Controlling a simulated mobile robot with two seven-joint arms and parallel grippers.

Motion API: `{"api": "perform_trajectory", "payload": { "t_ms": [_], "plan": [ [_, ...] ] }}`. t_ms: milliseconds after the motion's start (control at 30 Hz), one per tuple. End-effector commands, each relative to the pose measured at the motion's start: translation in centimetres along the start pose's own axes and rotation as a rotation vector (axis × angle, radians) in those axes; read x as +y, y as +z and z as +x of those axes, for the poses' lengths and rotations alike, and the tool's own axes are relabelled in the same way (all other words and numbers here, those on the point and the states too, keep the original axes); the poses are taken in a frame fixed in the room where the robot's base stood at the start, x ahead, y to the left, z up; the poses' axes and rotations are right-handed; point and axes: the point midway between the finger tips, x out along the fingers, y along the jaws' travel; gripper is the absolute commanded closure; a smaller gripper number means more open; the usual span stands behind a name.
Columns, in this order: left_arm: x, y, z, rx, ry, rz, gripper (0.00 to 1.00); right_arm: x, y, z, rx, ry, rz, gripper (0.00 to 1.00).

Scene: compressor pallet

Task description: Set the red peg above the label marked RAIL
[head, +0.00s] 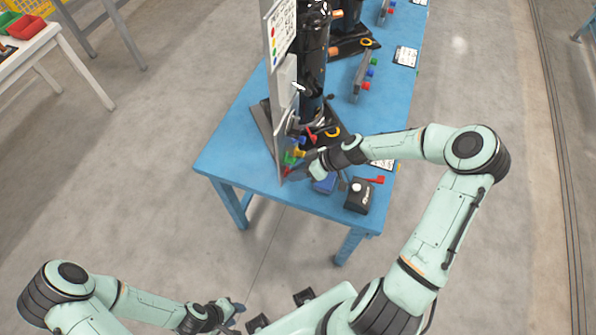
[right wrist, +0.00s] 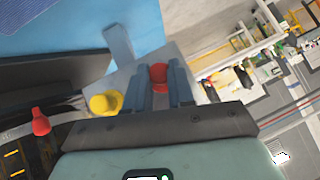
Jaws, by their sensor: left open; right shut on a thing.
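My right gripper (head: 296,171) is at the low near end of the upright grey panel (head: 283,125) on the blue table. It is shut on a red peg (head: 287,172), which shows between the two fingers in the right wrist view (right wrist: 159,74). I cannot tell whether the peg still sits in the panel. A yellow peg (right wrist: 105,103) is beside the fingers there. Green, yellow and blue pegs show just above the gripper in the head view. No label marked RAIL can be read. My left gripper (head: 234,309) is open and empty, low in the head view, away from the table.
The black compressor (head: 313,60) stands behind the panel on the blue table (head: 235,150). A black box with a red lever (head: 360,195) and a blue block (head: 326,183) are right of my right gripper. A second panel with pegs (head: 361,75) stands further back.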

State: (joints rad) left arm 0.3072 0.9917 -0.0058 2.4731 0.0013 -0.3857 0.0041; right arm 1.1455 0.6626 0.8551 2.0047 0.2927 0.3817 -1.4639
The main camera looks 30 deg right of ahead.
Motion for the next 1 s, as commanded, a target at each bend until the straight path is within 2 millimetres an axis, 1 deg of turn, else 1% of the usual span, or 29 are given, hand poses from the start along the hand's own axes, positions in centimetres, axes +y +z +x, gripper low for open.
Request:
{"api": "perform_trajectory", "payload": {
  "t_ms": [333, 700, 1000],
  "plan": [
    [0.0, 0.0, 0.1, -0.001, 0.0, 0.0, 0.57, 0.0, 0.2, -0.2, 0.0, 0.001, 0.0, 1.0],
    [-0.3, 0.3, 0.6, -0.004, -0.002, -0.002, 0.57, 0.0, 1.5, -1.5, -0.001, 0.002, 0.0, 1.0],
    [-0.3, 0.3, 0.7, -0.005, -0.002, -0.002, 0.57, 0.1, 2.5, -2.6, 0.0, 0.001, 0.001, 1.0]
  ]
}}
